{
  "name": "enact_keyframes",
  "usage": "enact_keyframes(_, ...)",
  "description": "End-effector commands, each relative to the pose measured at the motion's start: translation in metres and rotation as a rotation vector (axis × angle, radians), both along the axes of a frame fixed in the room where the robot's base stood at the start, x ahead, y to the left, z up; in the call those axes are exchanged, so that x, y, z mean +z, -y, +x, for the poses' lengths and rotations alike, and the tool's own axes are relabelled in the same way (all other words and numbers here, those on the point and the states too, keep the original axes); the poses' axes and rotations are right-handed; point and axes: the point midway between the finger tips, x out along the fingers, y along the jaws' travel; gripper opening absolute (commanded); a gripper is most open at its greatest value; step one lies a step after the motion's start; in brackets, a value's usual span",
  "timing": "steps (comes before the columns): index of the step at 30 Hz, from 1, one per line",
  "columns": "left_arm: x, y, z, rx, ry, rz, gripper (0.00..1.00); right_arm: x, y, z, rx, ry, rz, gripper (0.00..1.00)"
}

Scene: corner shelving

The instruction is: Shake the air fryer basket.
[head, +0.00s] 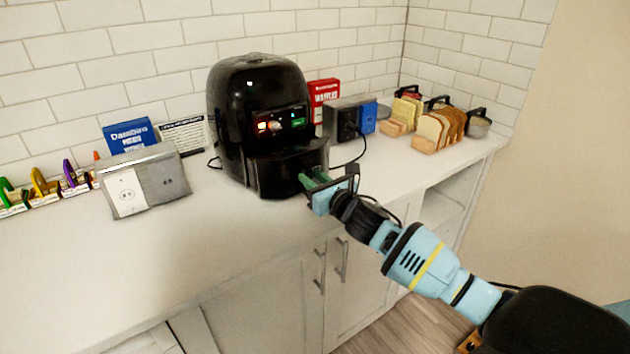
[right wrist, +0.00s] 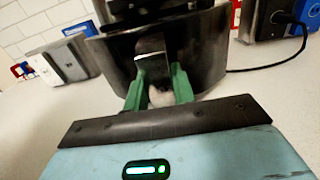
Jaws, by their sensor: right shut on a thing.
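The black air fryer (head: 250,95) stands on the white counter against the tiled wall, with lit indicators on its front panel. Its basket (head: 278,175) sits low at the front and appears to stick out a little from the body. My right gripper (head: 309,181) reaches in from the right and is shut on the basket's handle. In the right wrist view, the green fingers (right wrist: 159,92) are on both sides of the handle (right wrist: 150,66), close against the dark basket front (right wrist: 205,62). The inside of the basket is hidden. My left gripper is not in view.
A metal socket box (head: 145,182) and a blue box (head: 130,137) stand left of the fryer. Another outlet box (head: 345,120), a red box (head: 323,94) and bread in racks (head: 440,130) stand to the right. A black cord runs nearby. The front-left counter (head: 130,270) is clear.

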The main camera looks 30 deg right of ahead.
Motion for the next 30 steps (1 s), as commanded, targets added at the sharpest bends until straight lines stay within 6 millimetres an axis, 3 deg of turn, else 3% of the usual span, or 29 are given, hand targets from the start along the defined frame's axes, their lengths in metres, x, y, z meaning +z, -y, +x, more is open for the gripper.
enact_keyframes(1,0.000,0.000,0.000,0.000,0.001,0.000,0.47,-0.001,-0.001,0.000,0.001,-0.003,0.001,0.00)
enact_keyframes(2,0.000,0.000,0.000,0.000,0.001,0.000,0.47,-0.001,-0.001,0.000,0.000,-0.003,0.001,0.27)
enact_keyframes(7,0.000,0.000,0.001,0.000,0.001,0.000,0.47,-0.001,0.000,0.000,0.000,-0.002,0.000,0.47)
enact_keyframes(19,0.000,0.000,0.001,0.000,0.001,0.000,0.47,-0.001,0.001,-0.008,-0.001,-0.002,-0.002,0.47)
enact_keyframes(30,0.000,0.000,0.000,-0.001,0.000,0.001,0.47,-0.002,0.004,-0.058,0.001,-0.004,-0.002,0.47)
